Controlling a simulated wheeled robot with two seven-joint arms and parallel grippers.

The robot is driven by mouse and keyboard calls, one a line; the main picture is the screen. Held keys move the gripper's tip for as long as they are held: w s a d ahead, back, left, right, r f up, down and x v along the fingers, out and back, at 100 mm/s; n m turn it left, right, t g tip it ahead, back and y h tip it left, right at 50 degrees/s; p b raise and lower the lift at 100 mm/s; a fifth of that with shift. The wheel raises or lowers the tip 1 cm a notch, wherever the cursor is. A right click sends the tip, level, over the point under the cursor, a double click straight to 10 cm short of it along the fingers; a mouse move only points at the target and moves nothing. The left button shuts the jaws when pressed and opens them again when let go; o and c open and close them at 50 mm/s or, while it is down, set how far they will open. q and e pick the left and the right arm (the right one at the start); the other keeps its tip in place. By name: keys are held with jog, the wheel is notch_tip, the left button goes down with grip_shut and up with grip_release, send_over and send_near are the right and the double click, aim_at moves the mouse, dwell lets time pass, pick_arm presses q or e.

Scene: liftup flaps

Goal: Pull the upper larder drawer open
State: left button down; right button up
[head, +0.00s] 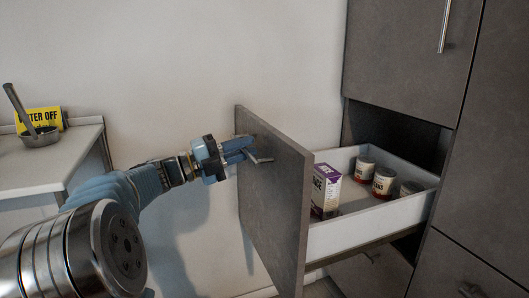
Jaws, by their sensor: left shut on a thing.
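The upper larder drawer (372,218) stands pulled well out of the grey cabinet. Its dark grey front panel (275,195) faces left, and its white box holds a purple and white juice carton and several cans. My left gripper (252,155) is shut on the bar handle (262,160) on the outer face of the panel. The fingers partly hide the handle. My right gripper is not in view.
The juice carton (325,190) and cans (384,182) stand inside the drawer. A tall cabinet door (405,50) with a bar handle is above. A counter (40,168) with a small pan (40,136) and yellow sign (50,117) is at left.

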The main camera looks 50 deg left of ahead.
pick_arm(q)
jog(key=shift+r+b+v, duration=0.15)
jog(key=shift+b+v, duration=0.05)
jog(key=shift+v, duration=0.65)
jog(key=shift+r+b+v, duration=0.2)
jog(key=shift+v, duration=0.65)
jog(key=shift+r+b+v, duration=0.15)
jog(key=shift+b+v, duration=0.05)
jog(key=shift+v, duration=0.65)
jog(key=shift+s, duration=0.1)
jog(key=c, duration=1.3)
grip_release()
jog(key=shift+a, duration=0.1)
